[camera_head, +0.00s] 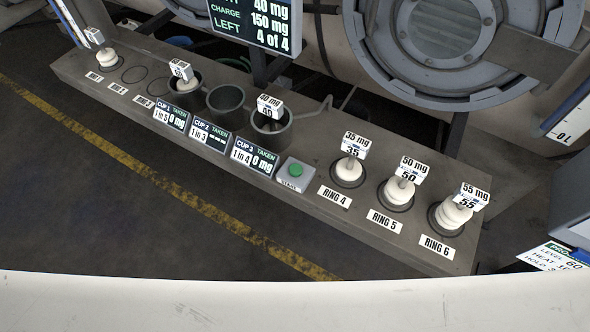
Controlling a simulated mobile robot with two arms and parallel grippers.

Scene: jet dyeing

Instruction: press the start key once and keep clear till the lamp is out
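The start key (295,170) is a round green button on a small grey box marked START. The box stands on the long grey bench, between the cup 3 sign and ring 4. Nothing touches or covers the button. No separate lamp can be made out, and I cannot tell whether the green button is lit. A display (256,22) at the top is cut off; it reads 40 mg, CHARGE 150 mg, LEFT 4 of 4. Neither of my grippers is in view.
Cup 1 (173,98) and cup 3 (258,138) hold tagged weights; cup 2 (226,110) looks empty. White weights stand on ring 4 (349,169), ring 5 (398,191), ring 6 (454,215) and at the bench's left end (107,59). Large round machine doors (450,30) stand behind.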

